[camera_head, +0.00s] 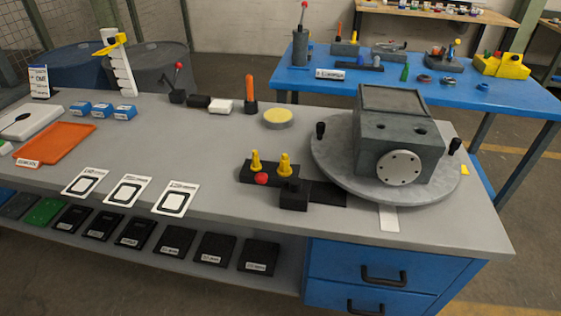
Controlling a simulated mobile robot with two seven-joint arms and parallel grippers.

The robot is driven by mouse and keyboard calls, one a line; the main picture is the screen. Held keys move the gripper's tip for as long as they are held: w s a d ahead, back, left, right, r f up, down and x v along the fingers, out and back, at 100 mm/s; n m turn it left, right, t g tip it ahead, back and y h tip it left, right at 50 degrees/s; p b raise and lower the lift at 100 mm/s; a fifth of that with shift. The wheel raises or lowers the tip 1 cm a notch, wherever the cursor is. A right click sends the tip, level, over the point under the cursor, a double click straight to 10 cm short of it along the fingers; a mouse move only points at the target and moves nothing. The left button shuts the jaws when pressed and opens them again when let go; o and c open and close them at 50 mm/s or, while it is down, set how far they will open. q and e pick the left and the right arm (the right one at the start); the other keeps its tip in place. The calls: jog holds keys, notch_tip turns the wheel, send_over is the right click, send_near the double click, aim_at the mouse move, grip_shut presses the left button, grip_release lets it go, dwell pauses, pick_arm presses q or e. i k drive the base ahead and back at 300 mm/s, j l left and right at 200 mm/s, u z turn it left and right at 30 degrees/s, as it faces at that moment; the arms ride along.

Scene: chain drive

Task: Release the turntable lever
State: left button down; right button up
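The round grey turntable (335,165) lies on the right part of the grey workbench. A dark grey box-shaped housing (372,148) with a round bolted flange (399,168) stands on it. Two black upright knobs show at its rim, a left knob (320,131) and a right knob (455,147). A black block (293,195) with a red ball knob (261,179) beside it sits left of the turntable's front edge. I cannot tell which of these is the turntable lever. Neither of my grippers is in view.
Two yellow pegs (284,164) stand in a dark block by the red knob. A yellow-topped disc (278,118), an orange-handled tool (250,93) and a red-knobbed lever (179,80) stand farther back. White cards (128,190) lie at front left. A blue table (430,88) stands behind.

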aim_at(296, 186)
jog(key=i+j+z, duration=0.1)
jog(key=j+z, duration=0.75)
jog(key=z, duration=0.15)
jog(key=j+z, duration=0.4)
jog(key=j, duration=0.35)
